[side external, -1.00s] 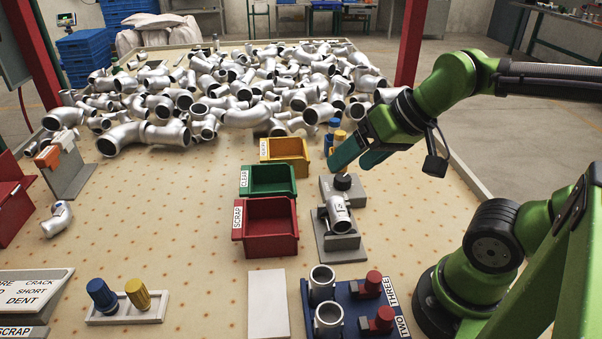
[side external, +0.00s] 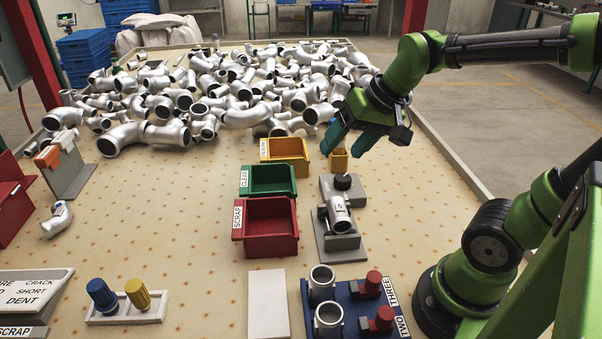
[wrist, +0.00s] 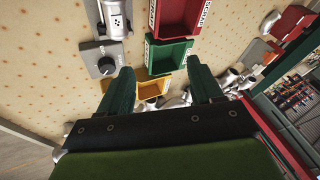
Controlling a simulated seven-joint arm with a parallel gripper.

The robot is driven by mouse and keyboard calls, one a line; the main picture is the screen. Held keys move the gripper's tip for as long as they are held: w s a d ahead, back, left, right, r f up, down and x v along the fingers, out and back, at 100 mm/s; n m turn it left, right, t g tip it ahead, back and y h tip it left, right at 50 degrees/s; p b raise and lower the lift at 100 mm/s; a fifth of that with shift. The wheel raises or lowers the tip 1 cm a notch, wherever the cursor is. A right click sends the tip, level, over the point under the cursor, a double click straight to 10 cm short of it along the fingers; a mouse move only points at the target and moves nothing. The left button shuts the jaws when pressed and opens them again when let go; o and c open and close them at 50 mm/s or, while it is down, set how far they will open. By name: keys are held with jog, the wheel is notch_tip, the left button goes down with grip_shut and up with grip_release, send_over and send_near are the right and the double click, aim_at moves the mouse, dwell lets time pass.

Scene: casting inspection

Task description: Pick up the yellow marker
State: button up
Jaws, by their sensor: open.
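My gripper (side external: 342,146) is open and empty, its two teal fingers pointing down and left above a small yellow box (side external: 339,160). The fingers hide what stands in or behind this box, so I cannot see a marker there. In the wrist view the open fingers of my gripper (wrist: 160,82) frame a yellow bin.
Yellow (side external: 288,153), green (side external: 268,181) and red (side external: 271,228) bins stand in a row left of a grey fixture (side external: 341,246) holding a casting. A large heap of metal castings (side external: 228,95) covers the back.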

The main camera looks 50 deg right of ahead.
jog(key=w+d+m+g, duration=0.2)
jog(key=w+d+m, duration=0.6)
jog(key=d, duration=0.2)
jog(key=m+g+h, duration=0.2)
jog(key=m+g, duration=0.2)
jog(key=m, duration=1.8)
send_over(339, 150)
jog(key=d, duration=0.2)
jog(key=f, duration=1.2)
jog(key=shift+w+a, duration=0.1)
jog(key=shift+w, duration=0.1)
jog(key=f, duration=0.5)
jog(key=shift+a+f, duration=0.15)
jog(key=shift+a, duration=0.05)
